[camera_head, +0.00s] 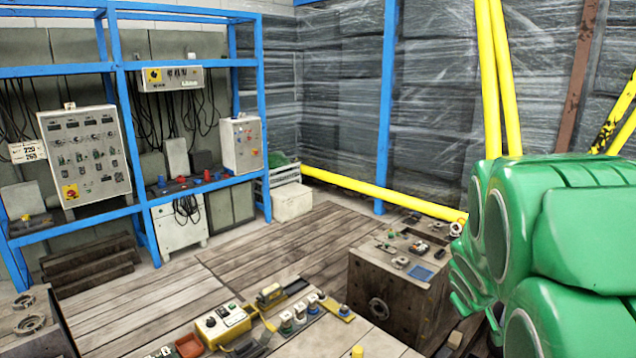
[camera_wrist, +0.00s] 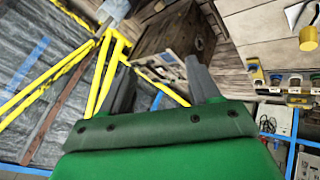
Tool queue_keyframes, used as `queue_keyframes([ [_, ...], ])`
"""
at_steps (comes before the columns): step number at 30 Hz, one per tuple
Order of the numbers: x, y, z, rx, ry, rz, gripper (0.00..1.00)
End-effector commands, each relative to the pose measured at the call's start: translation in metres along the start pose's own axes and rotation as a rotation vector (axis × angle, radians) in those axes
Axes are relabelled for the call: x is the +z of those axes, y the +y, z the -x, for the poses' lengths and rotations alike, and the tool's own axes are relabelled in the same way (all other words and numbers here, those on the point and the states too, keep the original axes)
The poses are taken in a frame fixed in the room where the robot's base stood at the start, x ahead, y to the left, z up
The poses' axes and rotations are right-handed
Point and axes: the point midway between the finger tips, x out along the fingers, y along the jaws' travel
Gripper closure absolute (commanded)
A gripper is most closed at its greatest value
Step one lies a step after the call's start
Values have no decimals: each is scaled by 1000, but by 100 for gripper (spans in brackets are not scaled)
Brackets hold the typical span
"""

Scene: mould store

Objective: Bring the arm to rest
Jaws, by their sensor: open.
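My arm (camera_head: 560,225), in bulky green covers, fills the right side of the head view. It hangs in front of the wrapped stacks and beside the wooden block. My gripper (camera_wrist: 160,66) shows in the wrist view as two dark grey fingers beyond a green cuff. The fingers are spread apart with nothing between them. In the head view I cannot make out the fingers.
A wooden block (camera_head: 385,297) with small parts on top stands left of my arm. A yellow control box (camera_head: 222,325) and other devices lie at the bottom middle. A blue rack (camera_head: 119,100) stands at left. Yellow posts (camera_head: 488,80) rise at right. Plank floor (camera_head: 270,245) is clear mid-left.

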Motion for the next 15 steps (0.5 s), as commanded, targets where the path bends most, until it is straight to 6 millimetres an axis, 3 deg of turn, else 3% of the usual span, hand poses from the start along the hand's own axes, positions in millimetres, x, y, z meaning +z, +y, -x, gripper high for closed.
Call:
queue_keyframes([
  [8,49,-37,68,-64,-174,-127,39],
  [15,96,-92,131,-190,-327,-203,39],
])
